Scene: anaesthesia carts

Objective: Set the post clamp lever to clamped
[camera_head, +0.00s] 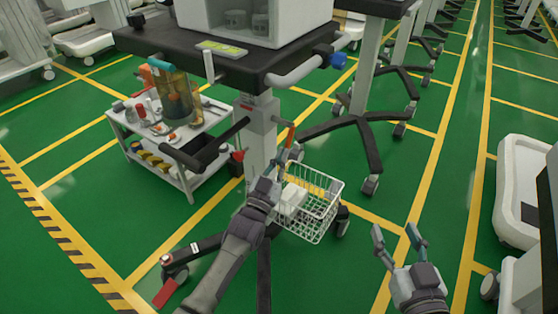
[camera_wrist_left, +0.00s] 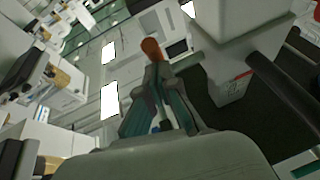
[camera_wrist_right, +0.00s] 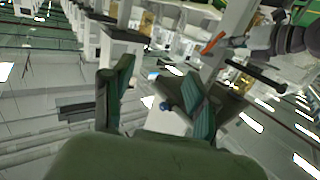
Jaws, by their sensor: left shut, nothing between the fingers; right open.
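The post clamp lever (camera_head: 291,135) has an orange handle and stands up beside the grey post (camera_head: 262,135) of the cart. It also shows in the left wrist view (camera_wrist_left: 151,48) just beyond the fingertips, and in the right wrist view (camera_wrist_right: 213,43). My left gripper (camera_head: 281,160) is shut and empty, just below the orange handle. I cannot tell whether it touches the lever. The lever's lower part is hidden behind the gripper. My right gripper (camera_head: 395,233) is open and empty, low over the green floor to the right, away from the lever.
A white wire basket (camera_head: 325,203) with white items hangs by the post, right beside my left gripper. A dark tabletop (camera_head: 180,47) lies above. A white trolley (camera_head: 188,160) with bottles stands at left. Dark cart legs (camera_head: 372,155) and a white base (camera_head: 515,190) stand at right.

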